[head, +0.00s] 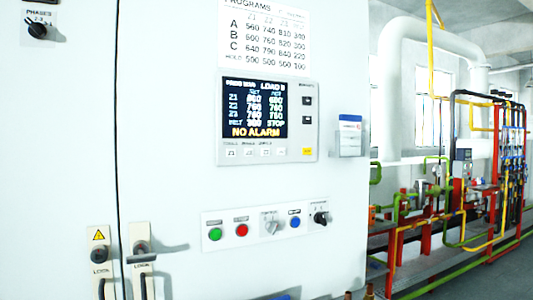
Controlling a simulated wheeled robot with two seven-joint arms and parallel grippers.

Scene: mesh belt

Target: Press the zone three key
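A control panel (212,148) is set in the white cabinet front, left of centre in the head view. Its dark screen (255,109) lists rows Z1, Z2, Z3 and a belt row with STOP, above NO ALARM in yellow. A row of small pale keys (248,152) runs under the screen. Their labels are too small to read surely, so I cannot tell which is the zone three key. Two dark keys (307,101) and a yellow key (307,152) sit right of the screen. Neither of my grippers can be made out in view.
A lower strip holds a green button (215,234), a red button (241,230), a blue button (294,222) and rotary switches (320,218). A small card holder (350,136) juts out right of the panel. Door handles (142,265) stand lower left. Coloured pipework (460,195) fills the right.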

